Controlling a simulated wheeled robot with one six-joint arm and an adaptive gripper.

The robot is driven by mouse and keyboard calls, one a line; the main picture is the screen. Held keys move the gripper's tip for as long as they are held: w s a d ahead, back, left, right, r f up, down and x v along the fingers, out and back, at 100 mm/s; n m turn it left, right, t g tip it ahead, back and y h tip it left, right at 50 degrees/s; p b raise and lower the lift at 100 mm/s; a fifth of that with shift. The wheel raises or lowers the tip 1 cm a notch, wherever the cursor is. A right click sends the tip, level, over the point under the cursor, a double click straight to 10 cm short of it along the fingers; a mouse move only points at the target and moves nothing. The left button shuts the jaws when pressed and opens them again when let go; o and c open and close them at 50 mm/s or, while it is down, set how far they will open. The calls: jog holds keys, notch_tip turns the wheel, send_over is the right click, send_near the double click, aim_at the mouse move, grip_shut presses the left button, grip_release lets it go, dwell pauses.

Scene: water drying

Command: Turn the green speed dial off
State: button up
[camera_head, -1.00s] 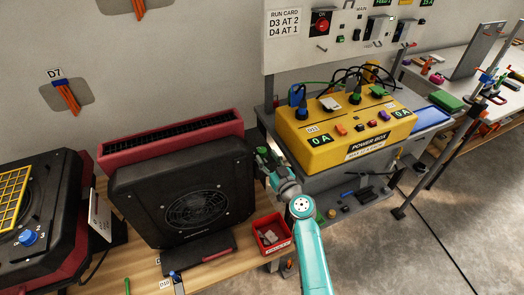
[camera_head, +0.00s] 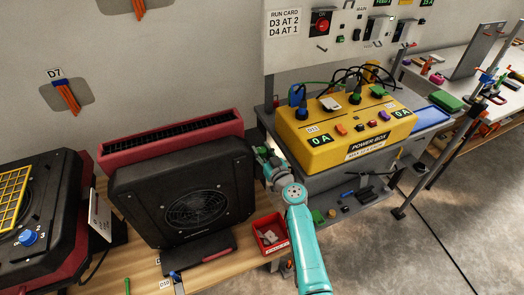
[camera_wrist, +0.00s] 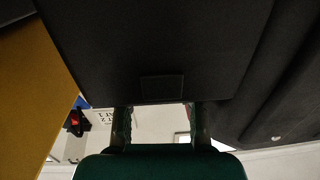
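No green speed dial can be made out in either view. The black dryer (camera_head: 145,195) with a round fan grille stands on the wooden bench, and its right side faces away from the head camera. My gripper (camera_head: 262,156) is right beside that right side, and I cannot tell whether it touches. In the wrist view the two fingers of my gripper (camera_wrist: 159,122) are apart, with nothing visible between them. A dark panel (camera_wrist: 150,45) with a small dark rectangle fills the view beyond the fingertips.
The yellow power box (camera_head: 345,135) with plugs and cables stands close to the right of my gripper. A red bin (camera_head: 270,232) sits below my arm. Another dryer with a blue dial (camera_head: 28,237) is at far left. Open floor lies at right.

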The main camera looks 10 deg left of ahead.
jog(key=shift+y, duration=0.3)
jog(key=n+g+y, duration=0.2)
jog(key=n+g, duration=0.1)
jog(key=shift+w+y, duration=0.1)
jog(key=shift+y, duration=0.3)
jog(key=shift+n+g+y, duration=0.8)
jog(key=shift+n+g, duration=0.1)
jog(key=shift+g, duration=0.4)
jog(key=o, duration=0.9)
jog(key=v, duration=1.2)
